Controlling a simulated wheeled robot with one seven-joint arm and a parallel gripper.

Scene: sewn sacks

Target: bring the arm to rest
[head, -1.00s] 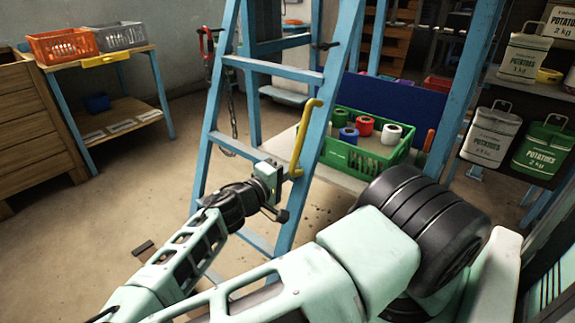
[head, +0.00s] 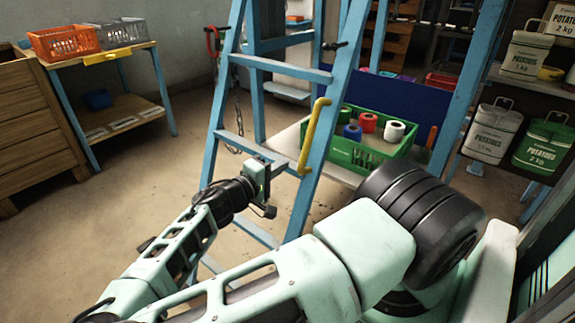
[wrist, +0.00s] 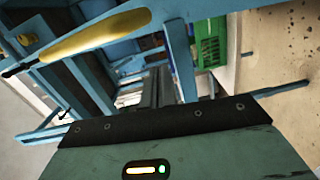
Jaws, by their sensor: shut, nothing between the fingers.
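My gripper (head: 274,166) is at the end of my pale green arm, in the middle of the head view. It is in front of a blue ladder-like frame (head: 224,115), to the left of and below a yellow handle (head: 314,137). Its dark fingers (wrist: 158,88) show end-on in the wrist view, together and with nothing between them. They are small and partly hidden by the hand in the head view. The yellow handle also crosses the upper left of the wrist view (wrist: 95,36), apart from the fingers.
A green crate (head: 352,157) with several coloured rolls stands on a low shelf behind the frame. A table (head: 140,57) with orange and grey baskets is at left. Potato sacks (head: 543,147) are at right. Bare floor (head: 110,205) lies left of my arm.

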